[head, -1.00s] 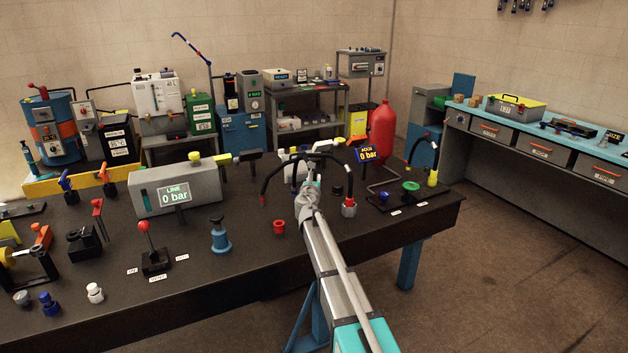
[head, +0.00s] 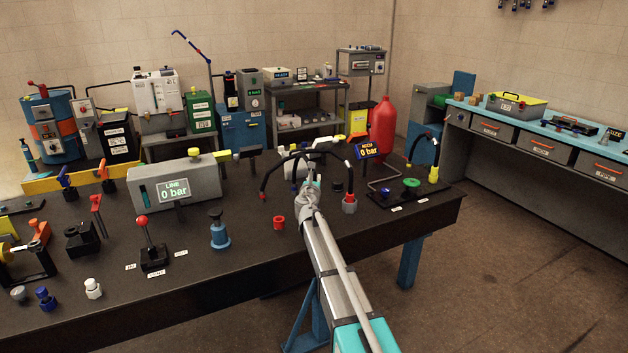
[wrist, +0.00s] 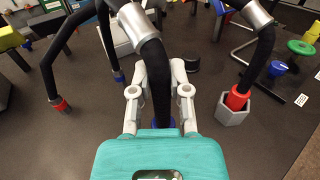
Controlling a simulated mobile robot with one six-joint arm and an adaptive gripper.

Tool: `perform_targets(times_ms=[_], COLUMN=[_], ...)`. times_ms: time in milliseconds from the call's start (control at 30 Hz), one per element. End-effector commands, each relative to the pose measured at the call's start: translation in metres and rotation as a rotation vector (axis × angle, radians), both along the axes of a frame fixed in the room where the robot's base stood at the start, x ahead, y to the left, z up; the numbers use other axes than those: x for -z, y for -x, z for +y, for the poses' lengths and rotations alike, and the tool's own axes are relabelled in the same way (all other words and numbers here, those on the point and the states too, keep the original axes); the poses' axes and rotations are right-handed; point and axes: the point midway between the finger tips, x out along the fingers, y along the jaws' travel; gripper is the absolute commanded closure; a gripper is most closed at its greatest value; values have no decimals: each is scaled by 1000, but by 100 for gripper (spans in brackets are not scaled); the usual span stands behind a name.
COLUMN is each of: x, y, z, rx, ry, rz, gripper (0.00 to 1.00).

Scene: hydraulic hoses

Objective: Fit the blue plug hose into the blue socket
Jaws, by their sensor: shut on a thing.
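My gripper (wrist: 159,85) is shut on a black hose (wrist: 154,65) with a silver collar, which runs down between its two grey fingers. A bit of blue, likely the blue plug (wrist: 172,122), shows at the hose's lower end, mostly hidden by the fingers and teal palm. In the head view my gripper (head: 311,188) is above the dark bench, between two arching hoses. A blue-ringed part (wrist: 277,69) sits on a board at the right, also in the head view (head: 384,193); I cannot tell whether it is the blue socket.
A red-tipped hose (wrist: 60,104) hangs at left, near a blue-tipped one (wrist: 118,77). At right a red plug sits in a grey hex socket (wrist: 232,112). A red cup (head: 278,222) and blue bottle (head: 219,235) stand left of my arm. Bare bench lies in front.

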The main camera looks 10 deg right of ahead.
Motion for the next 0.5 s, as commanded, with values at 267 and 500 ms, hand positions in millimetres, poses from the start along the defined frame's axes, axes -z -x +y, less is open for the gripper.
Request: perform_targets(times_ms=[267, 500], x=[6, 10], y=[0, 0], z=[0, 0], rx=[0, 0], ry=[0, 0], rz=[0, 0], gripper=[100, 100])
